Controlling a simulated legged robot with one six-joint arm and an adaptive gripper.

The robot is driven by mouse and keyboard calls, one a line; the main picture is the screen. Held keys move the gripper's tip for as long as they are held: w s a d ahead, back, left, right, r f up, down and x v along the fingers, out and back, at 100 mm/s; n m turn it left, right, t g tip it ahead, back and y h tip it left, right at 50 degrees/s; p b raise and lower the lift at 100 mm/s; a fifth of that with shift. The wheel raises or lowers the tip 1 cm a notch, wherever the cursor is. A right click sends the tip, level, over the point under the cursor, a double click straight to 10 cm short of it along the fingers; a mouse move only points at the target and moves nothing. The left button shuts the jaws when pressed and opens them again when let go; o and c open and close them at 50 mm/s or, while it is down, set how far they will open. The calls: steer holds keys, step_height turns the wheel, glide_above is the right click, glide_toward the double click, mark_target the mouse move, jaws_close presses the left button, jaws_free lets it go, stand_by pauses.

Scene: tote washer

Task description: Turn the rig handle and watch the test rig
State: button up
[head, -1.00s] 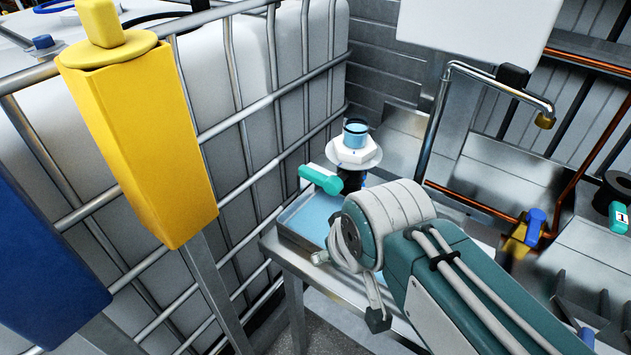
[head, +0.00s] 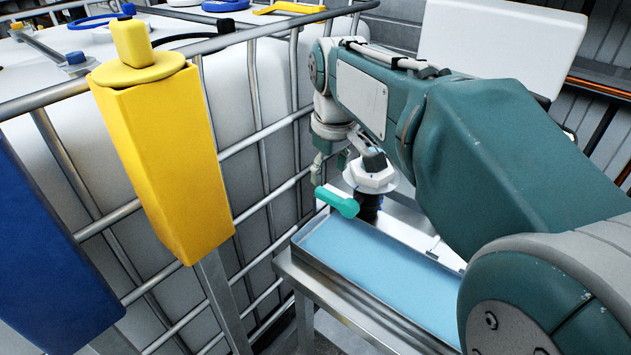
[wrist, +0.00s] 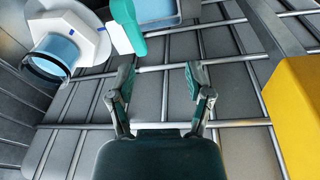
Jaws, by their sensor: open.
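The teal rig handle (head: 337,202) sticks out toward the left from the test rig (head: 370,180), a white hexagonal fitting on a dark stem above a shallow tray. In the wrist view the handle (wrist: 127,26) lies at the top, beside the white rig body (wrist: 92,38) and its clear cup with blue contents (wrist: 58,50). My gripper (wrist: 160,68) is open and empty. Its fingers point toward the handle but stand apart from it. In the head view my gripper is just above and behind the handle, and my wrist and one finger hide the rig's top.
The metal tray (head: 345,284) has a blue surface. A caged white tank (head: 262,110) stands close on the left. A yellow post (head: 165,160) and a blue post (head: 45,255) stand in the near left. A white panel (head: 500,40) is behind my arm.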

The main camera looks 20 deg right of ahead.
steer(key=n+g, duration=0.2)
glide_above(323, 190)
steer(key=f, duration=0.2)
step_height(323, 190, down, 11)
steer(key=shift+r, duration=0.15)
jaws_close()
